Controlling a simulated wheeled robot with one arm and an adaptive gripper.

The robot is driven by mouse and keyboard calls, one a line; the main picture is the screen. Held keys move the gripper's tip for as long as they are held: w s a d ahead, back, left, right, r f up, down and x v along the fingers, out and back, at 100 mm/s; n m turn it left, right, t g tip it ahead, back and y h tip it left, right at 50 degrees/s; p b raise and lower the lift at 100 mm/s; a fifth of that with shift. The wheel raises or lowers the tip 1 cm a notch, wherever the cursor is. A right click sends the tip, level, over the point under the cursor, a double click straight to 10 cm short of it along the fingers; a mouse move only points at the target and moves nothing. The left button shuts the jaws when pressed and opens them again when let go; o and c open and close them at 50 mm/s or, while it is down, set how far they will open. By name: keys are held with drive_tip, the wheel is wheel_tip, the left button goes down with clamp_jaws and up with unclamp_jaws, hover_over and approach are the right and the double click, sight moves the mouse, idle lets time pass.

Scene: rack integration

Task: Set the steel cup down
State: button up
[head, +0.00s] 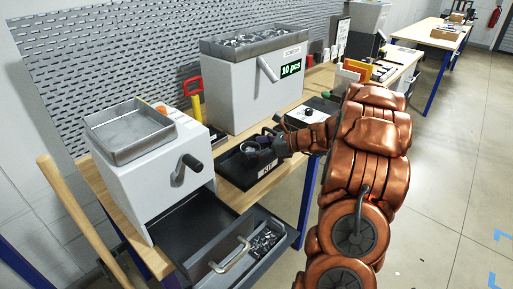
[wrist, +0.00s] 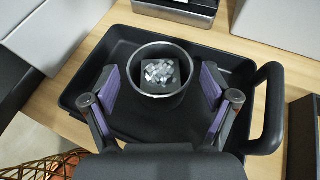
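The steel cup (wrist: 160,96) is dark grey and round, with several shiny metal pieces in it. It appears to stand upright in a shallow black tray (wrist: 78,92) in the wrist view. My gripper (wrist: 161,88) is open around the cup, one purple-padded finger on each side, with a visible gap at both sides. In the head view my gripper (head: 268,138) is low over the black tray (head: 236,171) on the workbench. The cup is small and partly hidden by the fingers there.
A black handle (wrist: 272,110) rises at the tray's right side. A white dispenser with a crank (head: 160,175) stands left, above an open drawer (head: 205,222). A larger white screw dispenser (head: 240,95) stands behind. A white-topped box (head: 308,113) stands close to the right.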

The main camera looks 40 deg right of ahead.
drive_tip(key=shift+r, duration=0.1)
drive_tip(key=shift+s+d+r, duration=0.1)
drive_tip(key=shift+r, duration=0.05)
drive_tip(key=b+v, duration=0.1)
drive_tip(key=v, duration=1)
drive_tip(key=shift+s+d+b, duration=0.2)
drive_tip(key=shift+s+b, duration=0.1)
